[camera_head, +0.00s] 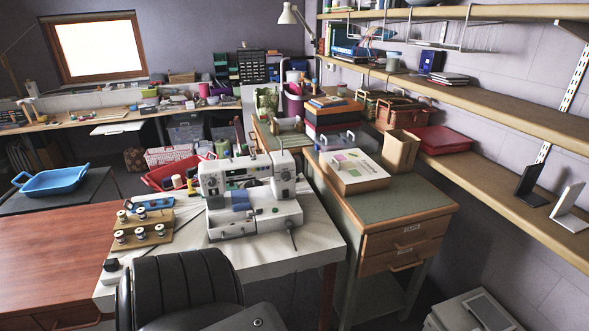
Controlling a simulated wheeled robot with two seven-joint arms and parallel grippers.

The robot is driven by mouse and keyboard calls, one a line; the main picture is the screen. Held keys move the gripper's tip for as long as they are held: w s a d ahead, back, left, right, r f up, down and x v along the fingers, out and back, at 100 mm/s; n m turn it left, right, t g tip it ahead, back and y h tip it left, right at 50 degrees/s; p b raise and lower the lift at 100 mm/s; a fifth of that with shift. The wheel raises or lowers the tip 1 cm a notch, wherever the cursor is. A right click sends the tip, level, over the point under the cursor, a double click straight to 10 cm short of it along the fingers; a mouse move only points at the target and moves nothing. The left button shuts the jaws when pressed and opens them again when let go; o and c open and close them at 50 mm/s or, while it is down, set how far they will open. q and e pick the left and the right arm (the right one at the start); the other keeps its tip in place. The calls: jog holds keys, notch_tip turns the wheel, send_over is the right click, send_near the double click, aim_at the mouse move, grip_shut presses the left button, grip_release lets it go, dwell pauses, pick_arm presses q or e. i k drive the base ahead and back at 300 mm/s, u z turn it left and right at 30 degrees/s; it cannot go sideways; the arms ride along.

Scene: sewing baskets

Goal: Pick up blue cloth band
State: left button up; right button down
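A small blue piece that looks like folded cloth (240,201) sits at the front of the white sewing machine (263,187), below its head. I cannot tell for sure that it is the blue cloth band. A flat blue item (155,203) lies on the white sewing table (278,256), behind a wooden spool holder (143,234) with several thread spools. Neither of my grippers is in view, so nothing shows near or on the cloth.
A black ribbed chair back (182,286) stands in front of the sewing table. A wooden desk (62,243) adjoins on the left, with a blue tray (52,183) behind it. A drawer cabinet (404,233) stands at right, below long shelves (480,182).

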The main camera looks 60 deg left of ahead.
aim_at(241, 201)
jog(key=u, duration=0.15)
jog(key=i, duration=1.2)
jog(key=u, duration=1.1)
jog(key=i, duration=0.8)
jog(key=u, duration=1.2)
jog(key=i, duration=0.4)
jog(key=u, duration=0.35)
